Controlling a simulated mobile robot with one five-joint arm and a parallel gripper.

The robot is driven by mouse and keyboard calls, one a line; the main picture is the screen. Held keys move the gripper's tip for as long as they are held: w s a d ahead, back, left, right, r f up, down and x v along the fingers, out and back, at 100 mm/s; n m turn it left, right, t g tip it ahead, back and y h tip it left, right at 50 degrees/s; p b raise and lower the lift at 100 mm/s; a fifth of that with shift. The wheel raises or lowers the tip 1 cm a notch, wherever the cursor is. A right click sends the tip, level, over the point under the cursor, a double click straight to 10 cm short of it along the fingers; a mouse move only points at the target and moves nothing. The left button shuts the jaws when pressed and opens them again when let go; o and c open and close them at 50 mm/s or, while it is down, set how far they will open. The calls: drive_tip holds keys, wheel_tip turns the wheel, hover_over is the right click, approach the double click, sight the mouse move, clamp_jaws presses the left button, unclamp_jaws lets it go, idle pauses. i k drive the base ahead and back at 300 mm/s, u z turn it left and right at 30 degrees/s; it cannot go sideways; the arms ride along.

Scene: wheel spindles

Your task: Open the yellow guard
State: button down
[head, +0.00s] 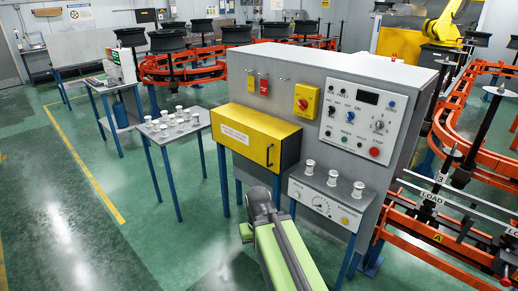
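The yellow guard (250,139) is a box-shaped cover on the left part of the grey machine cabinet's front. It looks closed, and its inside is hidden. A white label (234,134) is on its front face, and a black upright handle (270,155) is near the right end of that face. My green and dark grey arm rises from the bottom edge, below and in front of the guard, apart from the handle in the picture. My gripper's fingers cannot be made out.
Right of the guard are a control panel (357,118) and a ledge (326,187) with several white spindles. A small table (172,145) with more spindles stands left. Orange rails (440,245) run at right. Green floor (100,215) is clear at left.

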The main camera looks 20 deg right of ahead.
sight(257, 135)
drive_tip(key=u, duration=0.45)
drive_tip(key=i, duration=1.35)
drive_tip(key=u, duration=0.15)
